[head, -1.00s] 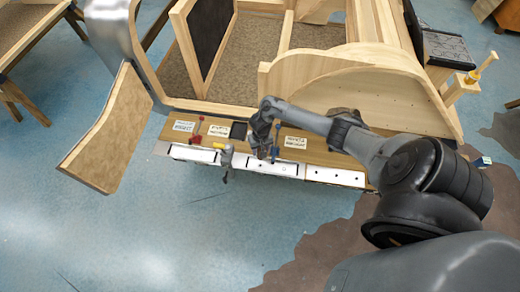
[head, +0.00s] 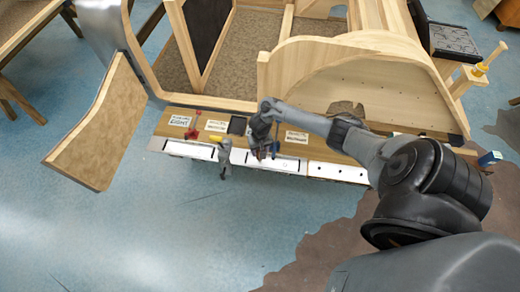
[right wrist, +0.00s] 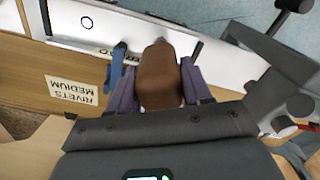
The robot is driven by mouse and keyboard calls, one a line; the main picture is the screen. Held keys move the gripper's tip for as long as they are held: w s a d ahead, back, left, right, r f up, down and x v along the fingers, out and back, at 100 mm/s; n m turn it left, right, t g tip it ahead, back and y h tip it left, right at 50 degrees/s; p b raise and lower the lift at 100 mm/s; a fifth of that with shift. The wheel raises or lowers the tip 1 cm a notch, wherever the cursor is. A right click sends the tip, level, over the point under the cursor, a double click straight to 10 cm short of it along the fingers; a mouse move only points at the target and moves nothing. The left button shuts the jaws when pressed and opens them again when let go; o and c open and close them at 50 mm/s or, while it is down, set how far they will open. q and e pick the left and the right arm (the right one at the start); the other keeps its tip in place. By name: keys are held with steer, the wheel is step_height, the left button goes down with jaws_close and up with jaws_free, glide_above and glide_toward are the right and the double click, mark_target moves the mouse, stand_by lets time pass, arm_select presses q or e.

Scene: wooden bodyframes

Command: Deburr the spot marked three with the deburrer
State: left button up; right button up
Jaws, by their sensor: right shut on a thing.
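My right gripper (right wrist: 160,90) is shut on a brown handle, which appears to be the deburrer (right wrist: 158,78). A short grey tip shows beyond the handle, close to the white strip (right wrist: 125,32); I cannot tell whether it touches. In the head view the right gripper (head: 262,146) is over the front ledge of the wooden frame, above the white strip (head: 330,171). The strip has small holes and marks. The number three is not readable. My left gripper is not in view.
A blue tool (right wrist: 115,66) stands just left of the gripper in the wrist view, by a "RIVETS MEDIUM" label (right wrist: 75,93). A grey tool (head: 225,158) is at the strip left of the gripper. A curved board (head: 100,125) is further left. Blue floor lies in front.

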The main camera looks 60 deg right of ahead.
steer(key=shift+f, duration=0.4)
stand_by(0.8)
steer(key=n, duration=0.4)
steer(key=shift+d, duration=0.1)
steer(key=shift+f+n, duration=0.1)
steer(key=shift+n, duration=1.1)
steer(key=shift+b, duration=0.3)
